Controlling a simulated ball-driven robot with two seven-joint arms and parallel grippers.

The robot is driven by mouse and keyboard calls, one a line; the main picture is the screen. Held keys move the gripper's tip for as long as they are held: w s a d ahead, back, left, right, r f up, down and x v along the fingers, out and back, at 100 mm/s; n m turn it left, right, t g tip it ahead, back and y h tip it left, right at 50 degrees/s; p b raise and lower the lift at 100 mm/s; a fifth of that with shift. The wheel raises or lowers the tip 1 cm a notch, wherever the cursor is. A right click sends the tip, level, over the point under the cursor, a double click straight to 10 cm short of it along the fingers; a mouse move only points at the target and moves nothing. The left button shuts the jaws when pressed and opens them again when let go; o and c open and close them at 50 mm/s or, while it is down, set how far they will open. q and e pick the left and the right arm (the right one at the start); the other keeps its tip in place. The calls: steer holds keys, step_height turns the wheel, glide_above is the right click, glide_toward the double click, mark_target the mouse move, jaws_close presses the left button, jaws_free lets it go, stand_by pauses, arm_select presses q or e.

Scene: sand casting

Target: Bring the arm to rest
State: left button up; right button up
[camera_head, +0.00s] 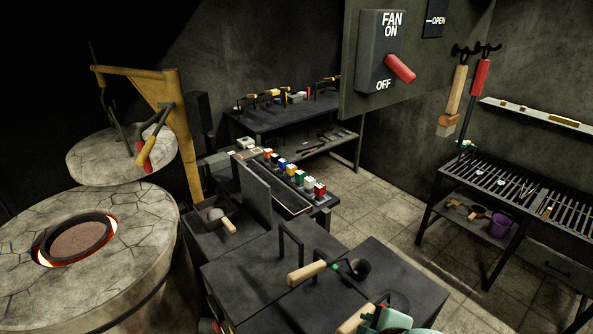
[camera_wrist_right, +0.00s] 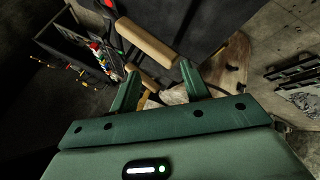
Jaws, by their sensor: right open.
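My right gripper (camera_wrist_right: 160,72) is green and fills the lower part of the right wrist view. In the head view a green part of my right gripper (camera_head: 388,318) shows at the bottom edge, beside a wooden handle (camera_head: 356,320). My left gripper is in neither view.
A dark bench (camera_head: 255,268) with a wood-handled tool (camera_head: 306,273) stands close in front. A round stone furnace (camera_head: 130,240) glows at left. A fan switch (camera_head: 375,50) with a red lever hangs at upper right. A grated table (camera_head: 470,178) stands right; tiled floor (camera_head: 375,205) lies clear between.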

steer(key=s+d+f+m+h, duration=0.1)
steer(key=s+d+m+h, duration=0.3)
steer(key=d, duration=0.5)
steer(key=s+d+f+m+h, duration=0.2)
steer(key=s+d+m+h, duration=0.1)
steer(key=s+d, duration=0.4)
steer(key=s+a+f+g+y+b, duration=0.2)
steer(key=f+b, duration=0.2)
steer(key=f, duration=1.4)
steer(key=s+a+f+g+y+b, duration=0.15)
steer(key=f+b, duration=0.35)
steer(key=f, duration=1.3)
steer(key=s+f+m+g+y+b, duration=0.1)
steer(key=s+f+m+g+b, duration=0.2)
steer(key=s+f, duration=1.6)
steer(key=b, duration=0.2)
steer(key=shift+s+f+b, duration=0.15)
steer(key=shift+s+b, duration=0.1)
steer(key=shift+b, duration=0.15)
steer(key=shift+d, duration=0.1)
